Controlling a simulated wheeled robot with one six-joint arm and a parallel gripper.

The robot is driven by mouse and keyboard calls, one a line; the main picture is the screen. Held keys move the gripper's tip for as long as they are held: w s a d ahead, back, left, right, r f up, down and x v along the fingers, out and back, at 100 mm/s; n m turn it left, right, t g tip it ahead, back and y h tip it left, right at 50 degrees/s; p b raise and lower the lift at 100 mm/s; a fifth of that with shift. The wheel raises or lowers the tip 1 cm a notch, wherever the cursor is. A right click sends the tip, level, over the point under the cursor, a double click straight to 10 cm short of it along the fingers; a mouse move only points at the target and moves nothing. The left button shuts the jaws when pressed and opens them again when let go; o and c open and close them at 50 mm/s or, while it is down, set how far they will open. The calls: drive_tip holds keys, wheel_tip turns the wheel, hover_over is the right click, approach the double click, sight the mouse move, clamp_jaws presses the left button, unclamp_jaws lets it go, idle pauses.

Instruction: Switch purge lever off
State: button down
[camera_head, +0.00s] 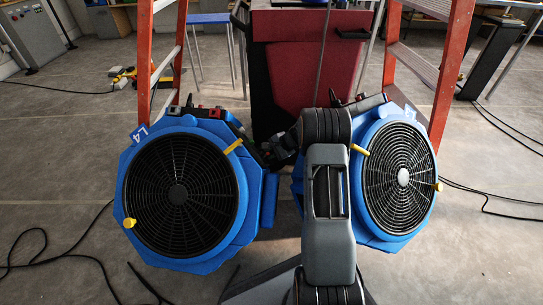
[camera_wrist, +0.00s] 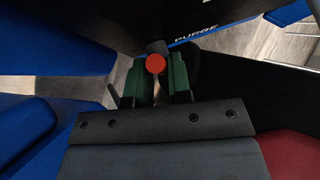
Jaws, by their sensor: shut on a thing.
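The purge lever (camera_wrist: 156,63) shows in the wrist view as a round red knob on a short pale stem. In the head view my gripper (camera_head: 281,148) is between two blue fans, close to the left fan's upper right edge. The lever cannot be made out there.
The left blue fan (camera_head: 215,255) and right blue fan (camera_head: 385,244) stand close on either side of my arm. Orange ladders (camera_head: 446,70) rise behind them. A dark red machine (camera_head: 285,75) stands behind the gap. Black cables (camera_head: 70,255) lie on the grey floor.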

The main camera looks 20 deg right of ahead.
drive_tip(key=shift+w+r, duration=0.2)
drive_tip(key=c, duration=1.1)
unclamp_jaws()
drive_tip(key=shift+f, duration=0.15)
drive_tip(key=shift+s, duration=0.1)
drive_tip(key=p+v, duration=0.5)
drive_tip(key=v, duration=0.8)
drive_tip(key=shift+s+d+r+p, duration=0.2)
drive_tip(key=shift+r+p, duration=0.1)
drive_tip(key=shift+p, duration=0.05)
